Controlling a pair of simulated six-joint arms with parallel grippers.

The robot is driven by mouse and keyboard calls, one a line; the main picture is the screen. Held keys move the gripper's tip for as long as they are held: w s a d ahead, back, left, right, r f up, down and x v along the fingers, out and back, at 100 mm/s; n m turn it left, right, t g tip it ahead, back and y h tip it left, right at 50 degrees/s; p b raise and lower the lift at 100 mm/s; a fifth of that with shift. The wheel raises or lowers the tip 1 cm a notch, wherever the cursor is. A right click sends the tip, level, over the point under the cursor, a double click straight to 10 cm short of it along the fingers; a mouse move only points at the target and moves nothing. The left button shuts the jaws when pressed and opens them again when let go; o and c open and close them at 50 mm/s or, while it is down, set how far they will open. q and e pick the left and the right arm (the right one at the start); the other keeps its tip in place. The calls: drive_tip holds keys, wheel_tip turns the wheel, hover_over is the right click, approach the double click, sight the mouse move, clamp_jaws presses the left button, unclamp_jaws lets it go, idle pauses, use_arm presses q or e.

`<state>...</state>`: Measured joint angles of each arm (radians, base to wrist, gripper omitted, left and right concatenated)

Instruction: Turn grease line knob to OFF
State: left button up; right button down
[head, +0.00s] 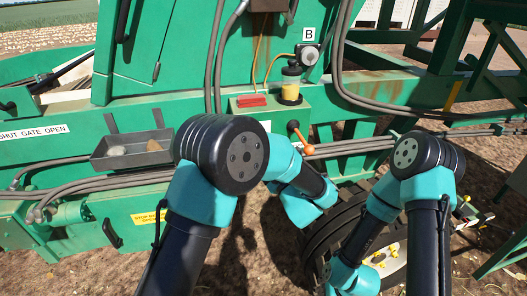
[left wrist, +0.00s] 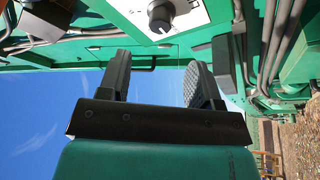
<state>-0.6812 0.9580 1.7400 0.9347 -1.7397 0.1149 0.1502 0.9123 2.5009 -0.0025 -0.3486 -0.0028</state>
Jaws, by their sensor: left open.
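A black round knob (left wrist: 160,15) on a white plate (left wrist: 190,14) shows at the top of the left wrist view, partly cut off by the frame edge. Its pointer and markings are too small to read. My left gripper (left wrist: 158,68) is open and empty, its two dark fingers well apart. The knob lies beyond the fingertips, apart from them, roughly in line with the gap. In the head view my own left arm hides that gripper, and I cannot identify this knob there for certain. My right gripper is out of view.
The green machine carries a jar of yellow grease (head: 290,92), a round fitting (head: 308,55) under the B label, an orange-tipped lever (head: 295,127) and a grey tray (head: 132,150). Dark hoses (head: 216,60) run down its face. A wheel (head: 318,235) stands below.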

use_arm(q)
drive_tip(key=shift+v, duration=1.5)
drive_tip(key=w+a+f+m+g+h, duration=0.1)
drive_tip(key=w+a+f+m+h, duration=0.15)
drive_tip(key=a+f+h, duration=0.35)
drive_tip(key=w+a+f+m+g+h, duration=0.1)
drive_tip(key=w+a+f+m, duration=0.1)
drive_tip(key=a+f+m, duration=0.45)
drive_tip(key=s+a+f+g+h, duration=0.2)
drive_tip(key=a+f, duration=0.1)
drive_tip(key=f, duration=0.3)
drive_tip(key=s+a+f+g+h, duration=0.1)
drive_tip(key=s+a+f+g, duration=0.2)
drive_tip(key=f, duration=0.3)
drive_tip(key=s+a+f+m+g+h, duration=0.1)
drive_tip(key=s+a+f+g, duration=0.2)
drive_tip(key=s, duration=0.5)
drive_tip(key=s+a+f+m+g+h, duration=0.1)
drive_tip(key=s+a+f+m+g, duration=0.1)
drive_tip(key=s, duration=0.6)
drive_tip(key=s+a+f+m+g+h, duration=0.1)
drive_tip(key=s+a+f+g, duration=0.3)
drive_tip(key=s, duration=0.4)
wheel_tip(320, 180, down, 3)
drive_tip(key=shift+a+r+g+h, duration=0.15)
drive_tip(key=shift+a+g+h, duration=0.25)
drive_tip(key=shift+g, duration=0.5)
